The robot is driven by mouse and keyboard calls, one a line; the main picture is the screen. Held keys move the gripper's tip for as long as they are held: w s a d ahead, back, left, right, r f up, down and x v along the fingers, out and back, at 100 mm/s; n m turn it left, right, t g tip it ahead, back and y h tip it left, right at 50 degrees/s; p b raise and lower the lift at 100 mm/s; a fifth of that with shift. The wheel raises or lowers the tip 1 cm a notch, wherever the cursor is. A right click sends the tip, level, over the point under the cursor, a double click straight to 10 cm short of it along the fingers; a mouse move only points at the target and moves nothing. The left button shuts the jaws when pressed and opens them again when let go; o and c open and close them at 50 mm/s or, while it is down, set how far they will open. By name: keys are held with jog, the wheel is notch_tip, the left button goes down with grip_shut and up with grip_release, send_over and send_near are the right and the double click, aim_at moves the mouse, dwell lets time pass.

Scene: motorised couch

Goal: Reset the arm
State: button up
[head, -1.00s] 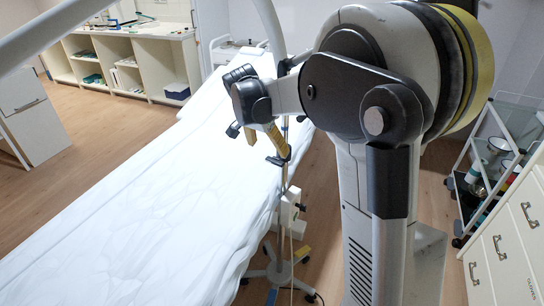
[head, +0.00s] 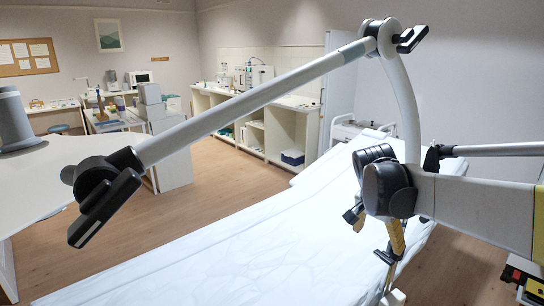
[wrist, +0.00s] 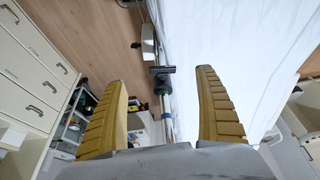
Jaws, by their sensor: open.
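The couch's white sheet (wrist: 225,35) fills the upper right there. Behind the gap between the fingers, a dark clamp-like fitting (wrist: 162,72) sits on a rail along the couch edge. My arm comes in from the right edge of the head view.
A jointed white pole (head: 260,90) with black ends crosses above the couch. Shelved counters (head: 262,135) line the back wall. A white table (head: 40,190) is at left. Drawers (wrist: 35,80) and a trolley (wrist: 75,125) are at left in the wrist view. Wooden floor (head: 215,170) is clear.

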jog(key=s+a+f+n+t+y, duration=0.1)
jog(key=s+a+n, duration=0.4)
jog(key=s, duration=0.6)
jog(key=s+a+f+n+t+y, duration=0.1)
jog(key=s+a+n, duration=0.4)
jog(key=s, duration=0.5)
jog(key=shift+s+a+t+y, duration=0.35)
jog(key=shift+a+t+y, duration=0.35)
jog(key=shift+t, duration=0.5)
